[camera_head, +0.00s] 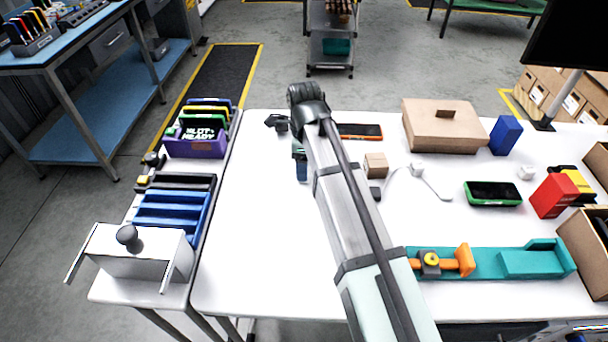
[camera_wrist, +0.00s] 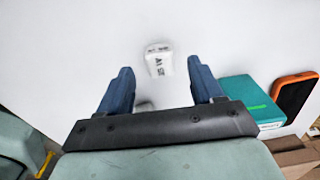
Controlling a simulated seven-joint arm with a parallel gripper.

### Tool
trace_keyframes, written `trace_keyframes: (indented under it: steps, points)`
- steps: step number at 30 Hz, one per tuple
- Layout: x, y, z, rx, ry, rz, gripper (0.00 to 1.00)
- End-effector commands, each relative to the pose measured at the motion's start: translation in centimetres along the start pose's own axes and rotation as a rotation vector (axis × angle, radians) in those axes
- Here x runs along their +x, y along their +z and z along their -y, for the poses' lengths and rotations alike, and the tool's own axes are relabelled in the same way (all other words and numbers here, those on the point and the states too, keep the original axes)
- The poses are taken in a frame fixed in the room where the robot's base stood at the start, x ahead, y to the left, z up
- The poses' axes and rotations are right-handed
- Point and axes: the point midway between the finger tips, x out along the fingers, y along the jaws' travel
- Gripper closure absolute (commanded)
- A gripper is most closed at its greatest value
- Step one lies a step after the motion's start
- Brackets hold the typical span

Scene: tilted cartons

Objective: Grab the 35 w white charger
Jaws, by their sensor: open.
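A small white charger block (camera_wrist: 158,61) with dark printed characters lies on the white table in the wrist view. The print looks like 35 W seen upside down. My gripper (camera_wrist: 160,70) is open, with its two blue fingers apart and the charger seen in the gap at about their tips. Nothing is held; the height above the table is hard to tell. A small greyish object (camera_wrist: 145,105) shows partly behind the gripper's dark palm. In the head view my gripper (camera_head: 301,166) points down at the table's left part, and I cannot make out the charger there.
A teal box (camera_wrist: 250,100) and an orange-edged phone (camera_wrist: 292,97) lie right of the fingers in the wrist view. In the head view a small carton (camera_head: 376,165), white earphones (camera_head: 418,172) and a larger cardboard box (camera_head: 440,128) stand right of my arm.

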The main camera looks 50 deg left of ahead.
Motion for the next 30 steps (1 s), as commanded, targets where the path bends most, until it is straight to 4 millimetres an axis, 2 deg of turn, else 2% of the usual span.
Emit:
trace_keyframes:
  steps: [7,16,30]
  points:
    - [3.0,0.1,0.0,0.0,0.0,0.0,0.34]
    - [3.5,0.1,0.1,0.0,-0.001,0.001,0.34]
    - [3.5,0.1,0.1,0.0,-0.001,0.0,0.79]
